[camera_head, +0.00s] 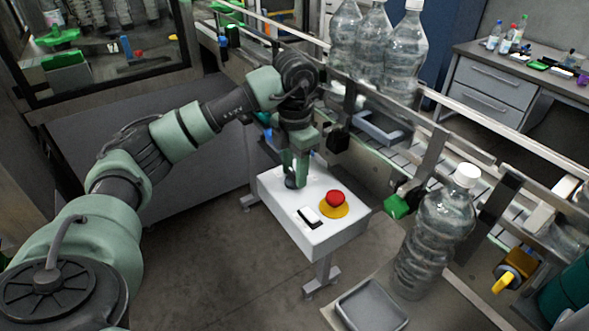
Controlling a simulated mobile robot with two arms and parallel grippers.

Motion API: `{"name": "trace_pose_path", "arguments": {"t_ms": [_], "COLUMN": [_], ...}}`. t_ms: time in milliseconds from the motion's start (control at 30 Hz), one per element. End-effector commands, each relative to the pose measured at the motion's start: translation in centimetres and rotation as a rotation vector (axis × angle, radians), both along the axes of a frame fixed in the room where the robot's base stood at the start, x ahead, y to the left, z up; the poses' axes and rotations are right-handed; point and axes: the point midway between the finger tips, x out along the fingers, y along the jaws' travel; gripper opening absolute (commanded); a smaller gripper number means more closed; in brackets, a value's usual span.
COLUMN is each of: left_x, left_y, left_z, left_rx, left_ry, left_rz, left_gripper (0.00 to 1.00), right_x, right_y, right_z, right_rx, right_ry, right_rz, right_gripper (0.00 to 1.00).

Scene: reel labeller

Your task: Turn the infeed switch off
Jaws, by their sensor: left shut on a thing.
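A white control box (335,236) on a stand is at the middle of the head view. On its top are a red emergency button (336,198) on a yellow base and a black-and-white rocker switch (309,216). My left gripper (293,181) points down at the back left of the box top, left of the red button and behind the rocker. It is shut on a small dark knob there, mostly hidden by the fingers. I cannot read any labels, so the knob's setting is not clear. My right gripper is not in view.
A conveyor (450,172) with metal rails runs behind the box, carrying several clear bottles (405,55). A large clear bottle (432,235) stands right of the box, near a grey tray (372,307). A drawer cabinet (492,82) is at the back right.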

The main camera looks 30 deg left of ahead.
Motion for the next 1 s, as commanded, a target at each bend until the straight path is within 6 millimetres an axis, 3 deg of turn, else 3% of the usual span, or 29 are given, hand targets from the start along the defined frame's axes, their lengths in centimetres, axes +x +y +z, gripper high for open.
{"name": "trace_pose_path", "arguments": {"t_ms": [133, 167, 200, 233, 600, 900, 1000], "left_x": [0.1, 0.1, 0.1, 0.1, 0.1, 0.2, 0.1], "left_y": [0.1, 0.1, 0.1, 0.1, 0.0, 0.0, 0.1], "left_z": [0.1, 0.1, 0.1, 0.1, 0.5, 5.4, 6.9], "left_rx": [0.0, 0.0, 0.0, 0.0, -0.001, -0.001, 0.001], "left_ry": [-0.004, -0.004, -0.004, -0.004, -0.004, -0.008, -0.007], "left_rz": [0.005, 0.005, 0.005, 0.004, 0.001, 0.003, 0.003], "left_gripper": [0.01, 0.49, 0.6, 0.63, 0.63, 0.63, 0.63], "right_x": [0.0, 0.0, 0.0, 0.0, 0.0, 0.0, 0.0], "right_y": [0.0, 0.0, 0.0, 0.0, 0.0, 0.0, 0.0], "right_z": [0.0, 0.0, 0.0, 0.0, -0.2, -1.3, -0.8], "right_rx": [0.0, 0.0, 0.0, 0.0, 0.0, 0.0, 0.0], "right_ry": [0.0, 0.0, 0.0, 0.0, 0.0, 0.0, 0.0], "right_rz": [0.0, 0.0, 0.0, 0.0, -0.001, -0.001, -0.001], "right_gripper": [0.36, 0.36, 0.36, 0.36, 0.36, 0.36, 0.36]}}
